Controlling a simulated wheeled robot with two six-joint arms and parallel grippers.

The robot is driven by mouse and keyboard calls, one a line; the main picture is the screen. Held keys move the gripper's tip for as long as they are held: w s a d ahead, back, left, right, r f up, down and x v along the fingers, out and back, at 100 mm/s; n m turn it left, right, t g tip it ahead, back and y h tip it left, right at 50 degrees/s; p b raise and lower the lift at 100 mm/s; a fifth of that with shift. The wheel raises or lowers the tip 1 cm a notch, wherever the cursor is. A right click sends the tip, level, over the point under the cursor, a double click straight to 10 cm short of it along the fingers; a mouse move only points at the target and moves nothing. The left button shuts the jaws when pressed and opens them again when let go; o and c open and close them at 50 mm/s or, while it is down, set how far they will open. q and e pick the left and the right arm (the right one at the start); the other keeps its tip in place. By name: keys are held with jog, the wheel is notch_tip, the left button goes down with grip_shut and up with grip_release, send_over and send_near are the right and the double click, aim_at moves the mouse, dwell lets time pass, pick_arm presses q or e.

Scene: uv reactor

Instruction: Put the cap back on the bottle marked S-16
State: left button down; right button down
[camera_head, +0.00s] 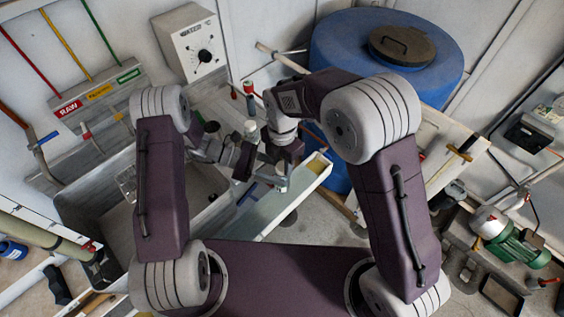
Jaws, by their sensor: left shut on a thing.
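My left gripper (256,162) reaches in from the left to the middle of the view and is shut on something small. A pale, upright, bottle-like thing (251,130) shows just above it; I cannot tell for sure whether this is the held thing. No S-16 mark is readable, and I cannot make out a separate cap. My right gripper (277,178) points down close beside the left one. Its fingers are small and partly overlapped, so its opening is unclear.
A grey open basin (100,172) stands at left. The white trough (296,199) runs under the grippers. A blue barrel (440,85) with a dark lid stands behind at right. A red-topped thing (249,90) stands behind the grippers. A white dial box (191,45) is on the back wall.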

jog(key=m, duration=1)
jog(key=shift+m, duration=0.4)
jog(key=m, duration=1)
jog(key=c, duration=0.9)
grip_release()
notch_tip(320, 180, up, 12)
